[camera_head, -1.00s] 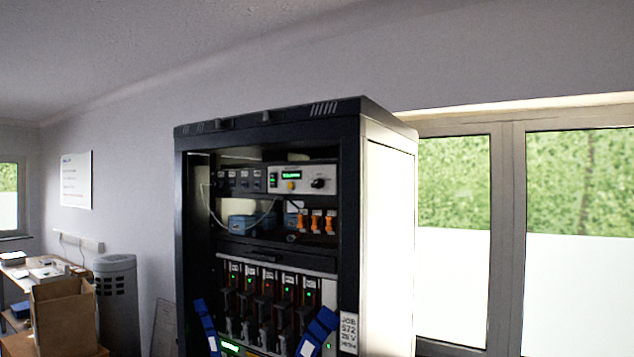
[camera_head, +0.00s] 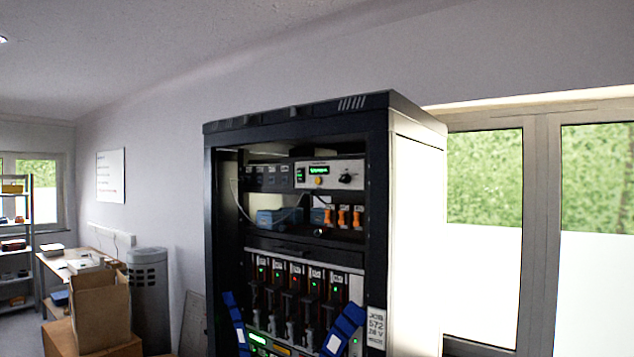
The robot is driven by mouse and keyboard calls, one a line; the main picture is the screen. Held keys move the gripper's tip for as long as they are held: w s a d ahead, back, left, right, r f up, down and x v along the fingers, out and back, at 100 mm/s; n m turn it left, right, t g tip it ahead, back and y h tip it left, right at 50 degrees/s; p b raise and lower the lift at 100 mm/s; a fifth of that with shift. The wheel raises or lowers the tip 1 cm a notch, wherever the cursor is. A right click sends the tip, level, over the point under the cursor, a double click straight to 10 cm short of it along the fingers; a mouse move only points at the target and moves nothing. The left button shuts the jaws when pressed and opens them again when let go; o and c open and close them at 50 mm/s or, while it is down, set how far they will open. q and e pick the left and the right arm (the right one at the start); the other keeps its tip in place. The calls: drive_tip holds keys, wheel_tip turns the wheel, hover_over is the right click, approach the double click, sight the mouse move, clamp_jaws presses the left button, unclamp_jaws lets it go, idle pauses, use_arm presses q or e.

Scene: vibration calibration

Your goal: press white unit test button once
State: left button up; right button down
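A white-fronted unit (camera_head: 335,174) sits in the upper right of the open black rack. It has a lit green display (camera_head: 318,170), a round yellow-orange button (camera_head: 318,181) below it, and a black knob (camera_head: 345,178) to the right. A small green-lit switch (camera_head: 300,174) is at its left end. Lettering on the unit is too small to read. I see nothing touching the unit.
The black rack (camera_head: 376,200) holds orange-handled parts (camera_head: 343,216) and a row of modules with green lights (camera_head: 294,273). Left are a cardboard box (camera_head: 103,306) and a grey cylinder (camera_head: 149,300); windows are right.

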use_arm(q)
clamp_jaws()
drive_tip(key=shift+a, duration=0.1)
idle(1.2)
